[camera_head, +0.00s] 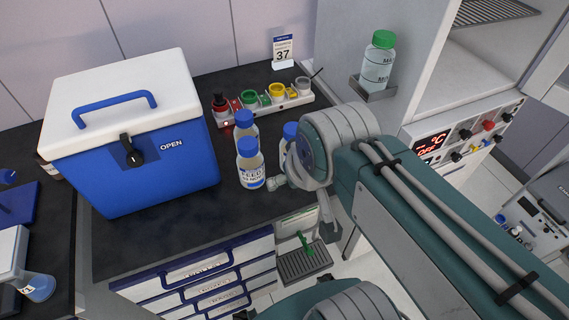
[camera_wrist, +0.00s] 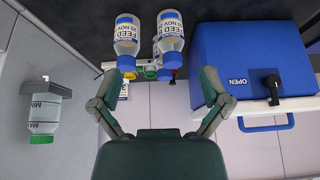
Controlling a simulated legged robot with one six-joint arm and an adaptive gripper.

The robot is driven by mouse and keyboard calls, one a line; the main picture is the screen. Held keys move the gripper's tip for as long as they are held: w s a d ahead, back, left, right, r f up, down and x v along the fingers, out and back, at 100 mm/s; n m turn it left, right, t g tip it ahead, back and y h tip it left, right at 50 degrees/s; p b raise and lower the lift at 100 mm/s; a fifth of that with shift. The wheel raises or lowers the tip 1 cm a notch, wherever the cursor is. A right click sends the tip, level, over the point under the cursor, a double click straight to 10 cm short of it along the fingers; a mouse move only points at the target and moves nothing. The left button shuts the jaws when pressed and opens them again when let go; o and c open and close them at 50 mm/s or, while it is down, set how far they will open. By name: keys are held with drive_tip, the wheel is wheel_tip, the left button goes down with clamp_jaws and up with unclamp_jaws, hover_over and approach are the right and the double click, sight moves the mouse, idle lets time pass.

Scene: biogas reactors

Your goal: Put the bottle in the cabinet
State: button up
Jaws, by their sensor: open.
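Blue-capped bottles labelled FEED stand upright on the black worktop: one in front (camera_head: 250,170), one behind it (camera_head: 246,130), and one partly hidden by my arm (camera_head: 289,133). In the wrist view, which is upside down, the bottles (camera_wrist: 127,38) (camera_wrist: 169,35) appear beyond my fingers. A green-capped bottle (camera_head: 377,65) sits in a small holder on the side wall of the white cabinet (camera_head: 415,110), whose shelf compartment shows at upper right. My gripper (camera_wrist: 158,78) is open and empty, its fingers spread. In the head view my arm hides most of it.
A blue cooler (camera_head: 165,165) with a white lid stands left of the bottles. A rack (camera_head: 265,103) with coloured caps and a 37 sign (camera_head: 283,50) are at the back. Drawers (camera_head: 200,280) are below the worktop. A control panel (camera_head: 465,140) with a red display is at right.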

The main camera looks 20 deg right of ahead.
drive_tip(key=w+a+f+m+g+y, duration=0.2)
drive_tip(key=w+m+g+y, duration=0.2)
drive_tip(key=w+m, duration=0.3)
drive_tip(key=m+y, duration=0.8)
approach(238, 122)
drive_tip(key=shift+g, duration=0.4)
drive_tip(key=s+a, duration=0.2)
drive_tip(key=a, duration=0.1)
drive_tip(key=s+a, duration=0.3)
drive_tip(key=shift+s+a+f, duration=0.1)
drive_tip(key=shift+a, duration=0.1)
drive_tip(key=w+d+f+m+t+y, duration=0.2)
drive_tip(key=w+d+f+m+y, duration=0.1)
drive_tip(key=w+d+f+m, duration=0.25)
drive_tip(key=shift+n, duration=0.25)
drive_tip(key=x, duration=0.5)
drive_tip(key=w+r+x, duration=0.1)
drive_tip(key=x, duration=0.2)
drive_tip(key=shift+w, duration=0.1)
drive_tip(key=shift+r+y, duration=0.1)
drive_tip(key=shift+y, duration=0.2)
drive_tip(key=c, duration=1.3)
